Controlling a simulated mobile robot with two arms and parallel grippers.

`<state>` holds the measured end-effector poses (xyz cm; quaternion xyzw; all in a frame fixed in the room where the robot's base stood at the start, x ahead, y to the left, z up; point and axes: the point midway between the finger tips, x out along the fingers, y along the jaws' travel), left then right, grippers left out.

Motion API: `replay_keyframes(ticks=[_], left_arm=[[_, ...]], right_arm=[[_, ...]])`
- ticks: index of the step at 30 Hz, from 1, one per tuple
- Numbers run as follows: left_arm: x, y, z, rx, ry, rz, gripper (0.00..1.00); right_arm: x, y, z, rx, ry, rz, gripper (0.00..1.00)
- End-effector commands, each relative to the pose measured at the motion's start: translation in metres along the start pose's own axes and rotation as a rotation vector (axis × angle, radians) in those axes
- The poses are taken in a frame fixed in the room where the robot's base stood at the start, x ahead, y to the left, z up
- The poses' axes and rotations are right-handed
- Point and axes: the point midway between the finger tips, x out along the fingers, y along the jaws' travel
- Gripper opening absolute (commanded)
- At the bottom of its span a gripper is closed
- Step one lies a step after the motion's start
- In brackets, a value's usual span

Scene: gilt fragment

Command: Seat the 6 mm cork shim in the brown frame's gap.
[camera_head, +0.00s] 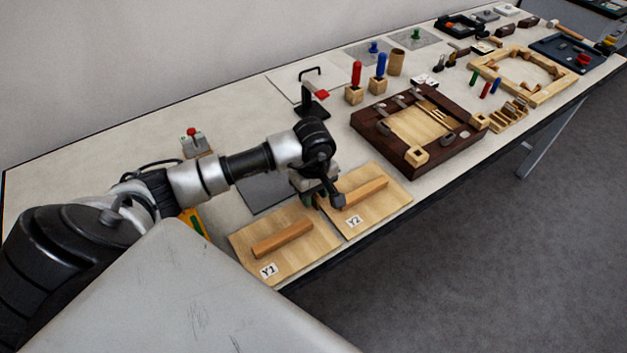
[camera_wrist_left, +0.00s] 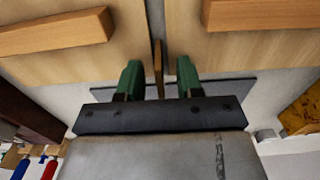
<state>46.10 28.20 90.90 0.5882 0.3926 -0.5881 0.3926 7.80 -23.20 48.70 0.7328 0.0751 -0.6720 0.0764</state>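The dark brown frame (camera_head: 378,143) lies on the table right of my left arm; a dark brown part (camera_wrist_left: 28,112) shows at the left edge of the wrist view. My left gripper (camera_head: 322,199) hangs low over the inner edge of the Y2 board. In the wrist view its two green fingers (camera_wrist_left: 158,78) stand apart. A thin brown strip (camera_wrist_left: 158,62) shows edge-on between them, with space visible on both sides. I cannot tell whether it is the 6 mm cork shim. My right gripper is not in view.
The Y1 board (camera_head: 247,237) and Y2 board (camera_head: 388,200) each carry a wooden bar. A dark grey mat (camera_head: 262,192) lies behind them. A black stand (camera_head: 312,105) and red and blue handled tools in blocks stand farther back. A light wooden frame (camera_head: 553,88) lies at the far right.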

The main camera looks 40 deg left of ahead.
Motion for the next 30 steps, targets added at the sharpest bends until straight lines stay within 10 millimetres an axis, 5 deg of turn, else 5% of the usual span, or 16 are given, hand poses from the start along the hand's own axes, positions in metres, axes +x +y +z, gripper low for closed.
replay_keyframes(ticks=[8, 22, 30], left_arm=[[0.0, 0.0, 0.0, 0.0, 0.0, 0.0, 0.0], [-0.006, 0.001, -0.001, 0.0, 0.001, 0.002, 0.0], [-0.044, 0.007, 0.003, 0.003, 0.0, 0.008, 0.0]], right_arm=[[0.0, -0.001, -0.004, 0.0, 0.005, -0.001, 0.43], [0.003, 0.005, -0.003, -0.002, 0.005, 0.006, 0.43], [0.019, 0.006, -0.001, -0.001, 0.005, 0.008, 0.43]])
